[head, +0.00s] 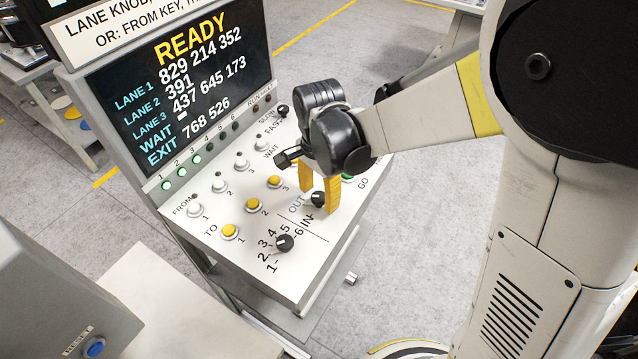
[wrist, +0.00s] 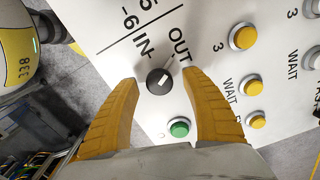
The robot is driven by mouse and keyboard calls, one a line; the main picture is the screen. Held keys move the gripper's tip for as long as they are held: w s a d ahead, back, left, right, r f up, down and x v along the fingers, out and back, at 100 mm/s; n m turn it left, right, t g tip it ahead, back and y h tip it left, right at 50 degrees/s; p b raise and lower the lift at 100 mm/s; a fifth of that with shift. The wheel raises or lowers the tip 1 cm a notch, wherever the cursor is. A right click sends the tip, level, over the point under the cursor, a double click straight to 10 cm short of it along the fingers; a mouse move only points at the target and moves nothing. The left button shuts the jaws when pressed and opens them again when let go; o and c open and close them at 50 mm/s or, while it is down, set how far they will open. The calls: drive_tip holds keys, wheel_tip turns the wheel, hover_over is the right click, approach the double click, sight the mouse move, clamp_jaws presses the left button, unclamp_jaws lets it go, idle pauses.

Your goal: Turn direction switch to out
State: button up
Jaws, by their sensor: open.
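The direction switch (head: 318,199) is a small black round knob on the sloping white panel, between the printed words OUT and IN. In the wrist view the knob (wrist: 159,82) has a short white mark, tilted up and right; which word it points to is hard to tell. My gripper (head: 319,203) is open and points down at the panel, one yellow finger on each side of the knob. In the wrist view the gripper (wrist: 160,80) shows a gap between each finger and the knob. Whether the fingertips touch the panel cannot be told.
A black lane knob (head: 284,243) numbered 1 to 6 sits in front. Yellow TO buttons (head: 253,205) and white FROM buttons (head: 195,210) are at the left. A green GO button (wrist: 179,128) is close to the fingers. The screen (head: 190,85) reads READY.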

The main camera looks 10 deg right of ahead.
sight(320, 196)
wheel_tip(320, 196, up, 12)
drive_tip(key=shift+f, duration=0.25)
drive_tip(key=shift+d, duration=0.1)
drive_tip(key=s+d+f+n+t+b, duration=0.3)
drive_tip(key=s+d+n+t+b, duration=0.2)
drive_tip(key=s+d+n, duration=0.5)
drive_tip(key=d+t, duration=0.2)
drive_tip(key=d, duration=0.1)
drive_tip(key=shift+s+d+f+n+b, duration=0.2)
drive_tip(key=shift+s+f+n+b, duration=0.05)
drive_tip(key=shift+s+n+b, duration=0.15)
